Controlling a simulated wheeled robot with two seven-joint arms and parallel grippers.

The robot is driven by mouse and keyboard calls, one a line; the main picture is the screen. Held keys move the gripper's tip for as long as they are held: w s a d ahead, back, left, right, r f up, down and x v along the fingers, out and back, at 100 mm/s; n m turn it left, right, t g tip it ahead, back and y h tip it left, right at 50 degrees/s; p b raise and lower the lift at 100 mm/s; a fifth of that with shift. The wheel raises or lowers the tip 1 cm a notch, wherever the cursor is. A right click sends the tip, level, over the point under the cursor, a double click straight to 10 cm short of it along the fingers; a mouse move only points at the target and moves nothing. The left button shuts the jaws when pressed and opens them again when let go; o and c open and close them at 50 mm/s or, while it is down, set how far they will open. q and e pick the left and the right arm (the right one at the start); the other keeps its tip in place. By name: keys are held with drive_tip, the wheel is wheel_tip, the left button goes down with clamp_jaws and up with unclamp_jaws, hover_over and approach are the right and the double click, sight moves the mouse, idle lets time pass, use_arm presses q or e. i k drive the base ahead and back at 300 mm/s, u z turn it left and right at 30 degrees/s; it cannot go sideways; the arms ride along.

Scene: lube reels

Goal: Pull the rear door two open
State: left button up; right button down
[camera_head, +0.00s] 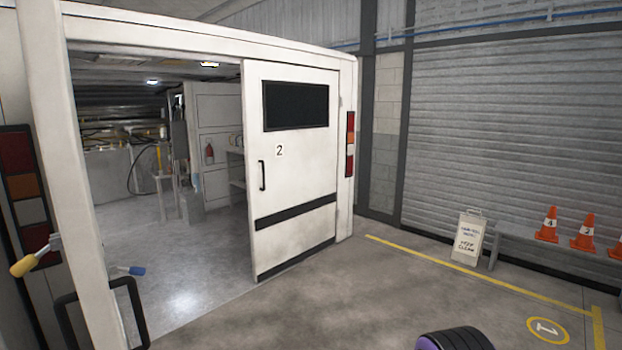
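Rear door two (292,205) is a white panel with a dark window, a black stripe and a "2" label, on the right half of the white vehicle's rear opening. It looks shut, roughly in line with the frame. Its black vertical handle (262,175) is near its left edge. Its hinge side is at the right, by the red and orange lamp strip (350,144).
The left half of the opening is uncovered, showing a grey interior floor (180,260) and shelves. Floor before door two is clear. A sign (468,238) and cones (547,226) stand right.

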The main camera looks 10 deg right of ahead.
sight(290, 114)
drive_tip(key=z, duration=0.35)
drive_tip(key=i, duration=1.4)
drive_tip(key=z, duration=0.45)
drive_tip(key=i, duration=2.8)
drive_tip(key=u, duration=0.25)
